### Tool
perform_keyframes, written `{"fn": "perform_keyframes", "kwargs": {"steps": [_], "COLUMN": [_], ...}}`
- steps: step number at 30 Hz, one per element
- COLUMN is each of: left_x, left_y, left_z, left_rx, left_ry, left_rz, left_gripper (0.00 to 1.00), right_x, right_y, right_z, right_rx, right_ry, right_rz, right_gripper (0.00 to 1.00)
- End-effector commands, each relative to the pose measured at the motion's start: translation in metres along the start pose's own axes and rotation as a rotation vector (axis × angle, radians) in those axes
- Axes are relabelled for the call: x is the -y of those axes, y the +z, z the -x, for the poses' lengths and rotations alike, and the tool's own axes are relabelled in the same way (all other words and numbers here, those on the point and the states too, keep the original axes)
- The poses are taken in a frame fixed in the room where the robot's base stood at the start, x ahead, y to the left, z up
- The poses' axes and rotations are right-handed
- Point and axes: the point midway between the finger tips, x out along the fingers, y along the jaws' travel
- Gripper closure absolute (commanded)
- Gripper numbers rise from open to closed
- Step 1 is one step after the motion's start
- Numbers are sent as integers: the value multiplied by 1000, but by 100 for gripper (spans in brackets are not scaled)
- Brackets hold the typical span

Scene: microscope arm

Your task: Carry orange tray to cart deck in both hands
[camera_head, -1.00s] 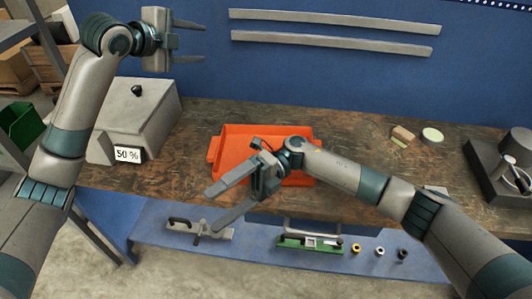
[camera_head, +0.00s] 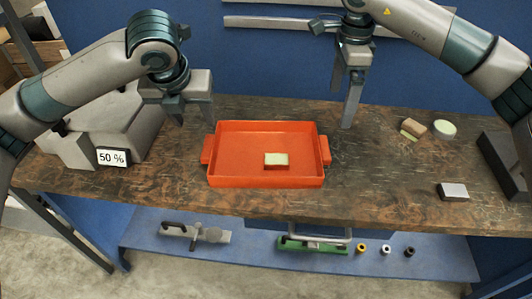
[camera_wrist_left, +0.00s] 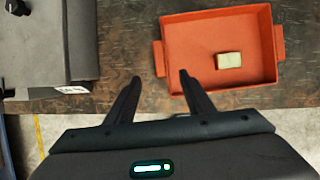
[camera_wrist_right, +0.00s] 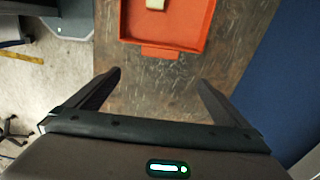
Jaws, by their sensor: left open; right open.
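The orange tray (camera_head: 235,175) lies flat on the wooden bench, with a handle tab on its left and right sides. A small pale-topped block (camera_head: 276,159) lies in it. My left gripper (camera_head: 190,112) is open and empty above the tray's left side. In the left wrist view the left tab (camera_wrist_left: 158,58) lies just beyond the open fingers. My right gripper (camera_head: 344,106) is open and empty, up and right of the tray. In the right wrist view the near tab (camera_wrist_right: 160,52) lies ahead, between the finger lines. Neither gripper touches the tray. I cannot make out a cart deck.
A grey box with a "50 %" label (camera_head: 113,158) stands left of the tray. To the right are a sponge-like block (camera_head: 413,127), a round pale disc (camera_head: 445,129) and a grey-white block (camera_head: 453,191). A blue lower shelf (camera_head: 260,255) holds tools.

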Motion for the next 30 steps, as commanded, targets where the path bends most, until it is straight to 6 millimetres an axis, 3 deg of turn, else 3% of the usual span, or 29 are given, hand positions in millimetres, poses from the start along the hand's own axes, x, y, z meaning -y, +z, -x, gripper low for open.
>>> {"fn": "perform_keyframes", "kwargs": {"steps": [8, 14, 30], "left_x": [0, 0, 1], "left_y": [0, 0, 0], "left_z": [-2, -15, -96], "left_rx": [0, -2, -2], "left_ry": [-2, -2, -2], "left_rz": [3, 4, 5], "left_gripper": [52, 52, 52], "right_x": [0, -1, -1], "right_y": [1, 1, 1], "right_z": [-3, -16, -97], "right_rx": [3, 4, 3], "right_ry": [3, 5, 6], "right_rz": [-1, -1, -1], "right_gripper": [0, 0, 0]}}
